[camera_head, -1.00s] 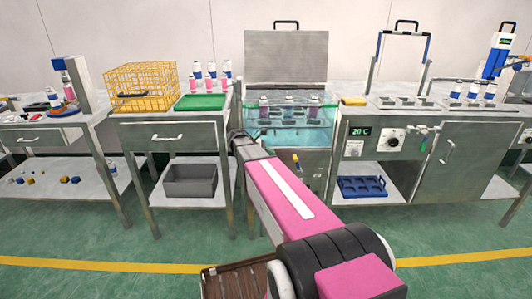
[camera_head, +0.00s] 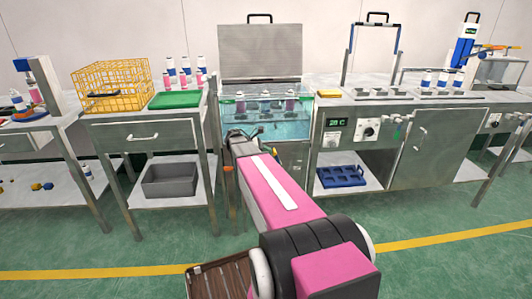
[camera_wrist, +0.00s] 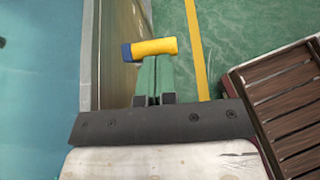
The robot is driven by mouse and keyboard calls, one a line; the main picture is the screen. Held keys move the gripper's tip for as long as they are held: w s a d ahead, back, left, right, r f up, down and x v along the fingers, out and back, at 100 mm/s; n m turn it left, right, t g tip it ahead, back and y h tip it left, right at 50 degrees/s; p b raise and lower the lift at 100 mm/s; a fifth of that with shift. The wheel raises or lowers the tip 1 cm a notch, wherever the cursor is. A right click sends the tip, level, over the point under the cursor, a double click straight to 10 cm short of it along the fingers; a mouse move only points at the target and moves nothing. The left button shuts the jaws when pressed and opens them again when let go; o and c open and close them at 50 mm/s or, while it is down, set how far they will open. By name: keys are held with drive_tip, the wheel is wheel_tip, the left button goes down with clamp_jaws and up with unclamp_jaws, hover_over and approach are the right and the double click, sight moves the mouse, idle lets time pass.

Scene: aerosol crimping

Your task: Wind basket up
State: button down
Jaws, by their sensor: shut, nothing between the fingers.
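The glass-walled water tank (camera_head: 303,118) stands at the back middle, with its grey lid raised. Several pink-and-white cans (camera_head: 266,104) are in it; their basket is hard to make out. A yellow handle (camera_wrist: 153,47) with a blue end lies across the top of the wrist view, beside the tank wall. My gripper (camera_wrist: 155,80) has its green fingers shut and empty, with the tips right at the handle; I cannot tell whether they touch. In the head view, a small orange piece (camera_head: 228,169) shows left of my arm, and my fingers cannot be made out.
A yellow wire crate (camera_head: 112,90) and a green tray (camera_head: 176,99) are on the left table. A grey bin (camera_head: 170,179) sits on its lower shelf. A control cabinet (camera_head: 362,130) stands close on the tank's right. Green floor is free in front.

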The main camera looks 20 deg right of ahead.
drive_tip(key=shift+d+r, duration=0.1)
drive_tip(key=shift+s+d+r+y, duration=0.1)
drive_tip(key=shift+d+y, duration=0.1)
drive_tip(key=shift+y, duration=0.1)
drive_tip(key=shift+s+d+r, duration=0.1)
drive_tip(key=shift+d+r, duration=0.05)
drive_tip(key=shift+d, duration=0.1)
drive_tip(key=s+d+r+t+y, duration=0.1)
drive_tip(key=s+d+t+y, duration=0.1)
drive_tip(key=d+y, duration=0.65)
drive_tip(key=shift+s+d+f+t+y, duration=0.5)
drive_tip(key=shift+d+f+y, duration=0.75)
drive_tip(key=shift+d+f, duration=0.35)
drive_tip(key=shift+s+d+f+t+y, duration=0.5)
drive_tip(key=shift+d+f+y, duration=0.85)
drive_tip(key=shift+f, duration=0.35)
drive_tip(key=shift+s+d+f+t+y, duration=0.45)
drive_tip(key=shift+d+f+y, duration=0.7)
drive_tip(key=shift+d+f, duration=0.5)
